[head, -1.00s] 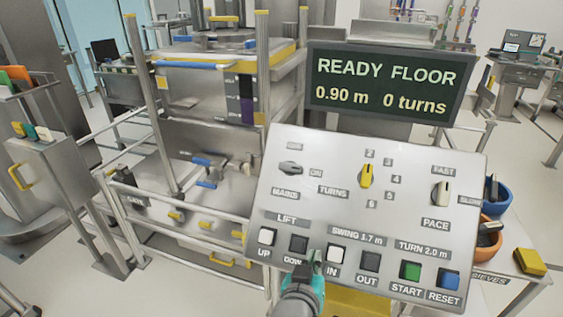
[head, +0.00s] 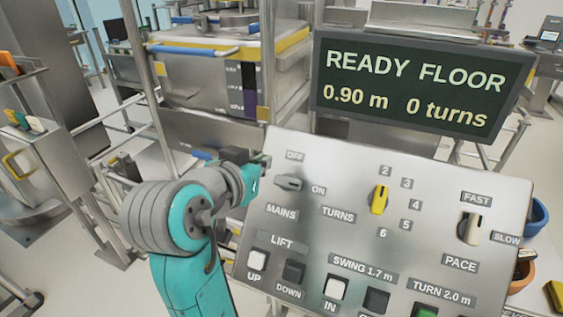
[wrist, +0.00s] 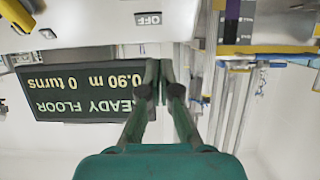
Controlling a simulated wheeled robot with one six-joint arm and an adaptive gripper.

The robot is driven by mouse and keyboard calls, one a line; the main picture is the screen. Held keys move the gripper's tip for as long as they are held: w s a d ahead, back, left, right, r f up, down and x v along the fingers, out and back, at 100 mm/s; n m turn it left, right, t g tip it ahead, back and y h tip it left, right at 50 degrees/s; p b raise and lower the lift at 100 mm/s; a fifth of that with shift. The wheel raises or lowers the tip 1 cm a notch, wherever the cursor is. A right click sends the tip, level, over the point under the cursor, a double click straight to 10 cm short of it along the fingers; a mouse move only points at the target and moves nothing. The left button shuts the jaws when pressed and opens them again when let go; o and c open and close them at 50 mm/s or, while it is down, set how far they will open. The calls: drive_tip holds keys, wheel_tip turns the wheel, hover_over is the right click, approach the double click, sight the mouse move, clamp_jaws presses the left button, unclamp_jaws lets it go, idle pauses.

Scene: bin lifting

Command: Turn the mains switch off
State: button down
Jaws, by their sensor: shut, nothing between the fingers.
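The mains switch (head: 289,183) is a grey rotary knob at the upper left of the sloped control panel (head: 335,165). Its grip lies nearly level, toward the ON label (head: 318,190). The OFF label (head: 295,155) is above it and also shows upside down in the wrist view (wrist: 148,19). My gripper (head: 262,161) is just left of the switch, by the panel's upper left edge, apparently apart from it. In the wrist view its fingers (wrist: 160,66) are together with nothing between them. I cannot make out the mains switch in the wrist view.
The panel also holds a yellow turns knob (head: 379,199), a pace knob (head: 470,229) and a bottom row of buttons. A display (head: 415,85) reading READY FLOOR, 0.90 m, 0 turns stands behind it. A steel frame with railings (head: 135,60) is at the left.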

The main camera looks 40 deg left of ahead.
hover_over(281, 175)
drive_tip(key=f, duration=0.3)
drive_tip(key=shift+w+a+f, duration=0.2)
drive_tip(key=shift+w+a, duration=0.05)
drive_tip(key=shift+w, duration=0.05)
drive_tip(key=shift+s+f, duration=0.65)
drive_tip(key=shift+f, duration=0.3)
drive_tip(key=shift+s+d+f, duration=0.25)
drive_tip(key=shift+s+f, duration=0.25)
drive_tip(key=shift+f, duration=0.15)
drive_tip(key=shift+n, duration=0.4)
